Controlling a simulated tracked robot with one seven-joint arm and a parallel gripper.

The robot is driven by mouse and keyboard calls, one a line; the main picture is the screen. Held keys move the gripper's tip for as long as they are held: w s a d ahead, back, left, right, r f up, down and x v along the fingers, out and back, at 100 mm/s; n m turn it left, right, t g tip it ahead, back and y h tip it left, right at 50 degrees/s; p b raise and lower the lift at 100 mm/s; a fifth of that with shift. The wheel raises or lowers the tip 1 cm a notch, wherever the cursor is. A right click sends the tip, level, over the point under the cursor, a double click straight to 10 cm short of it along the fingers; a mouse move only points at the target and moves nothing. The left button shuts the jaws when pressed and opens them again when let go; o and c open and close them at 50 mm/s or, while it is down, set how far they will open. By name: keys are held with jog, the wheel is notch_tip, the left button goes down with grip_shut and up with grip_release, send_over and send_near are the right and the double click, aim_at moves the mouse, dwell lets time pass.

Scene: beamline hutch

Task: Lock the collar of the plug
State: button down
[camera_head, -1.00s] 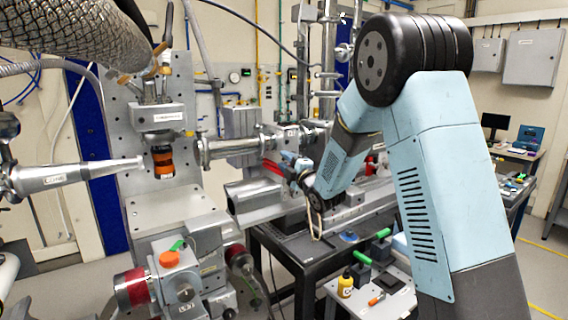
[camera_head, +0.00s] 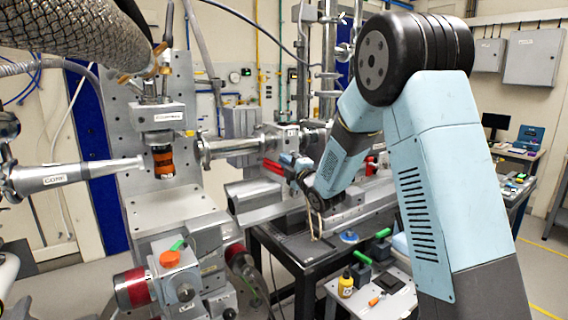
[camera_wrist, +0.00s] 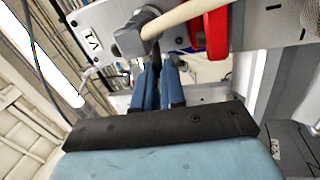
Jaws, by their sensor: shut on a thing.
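In the wrist view, a grey plug (camera_wrist: 130,38) with a thick beige cable (camera_wrist: 182,17) sits against a metal panel, beside a white label that reads V1 upside down. My gripper (camera_wrist: 157,68) has its two blue fingers close together, reaching up to the plug from below. The fingers are shut on the plug, but their tips and the exact contact are partly hidden. Whether the collar is turned to its locked position cannot be told. In the head view, my gripper (camera_head: 288,160) is small, beside red parts on the bench; the plug cannot be made out there.
In the head view, a metal pipe (camera_head: 225,147) runs behind my gripper, and a grey block (camera_head: 250,195) lies below left. A yellow bottle (camera_head: 346,283) and green-handled tools stand on a lower cart.

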aim_at(291, 142)
jog(key=shift+d+m, duration=0.1)
jog(key=shift+m, duration=0.3)
jog(key=r+m+h, duration=0.1)
jog(key=m, duration=0.2)
jog(key=r+m+h, duration=0.1)
jog(key=m, duration=0.2)
jog(key=d+r+m+h, duration=0.1)
jog(key=m, duration=0.2)
jog(key=shift+w, duration=0.25)
jog(key=m, duration=0.1)
jog(key=d+m, duration=0.1)
jog(key=m, duration=0.1)
jog(key=r+m, duration=0.1)
jog(key=m, duration=0.1)
jog(key=shift+w+d+h, duration=0.15)
jog(key=shift+w+h, duration=0.25)
jog(key=shift+w+d+r+m+g+h, duration=0.2)
jog(key=shift+d+m, duration=0.1)
jog(key=shift+m, duration=0.7)
jog(key=shift+w+d+r+m+g+h, duration=0.1)
jog(key=shift+w+d+m, duration=0.15)
jog(key=shift+m, duration=0.75)
jog(key=c, duration=1.4)
grip_release()
jog(key=shift+o, duration=0.9)
jog(key=shift+r, duration=0.1)
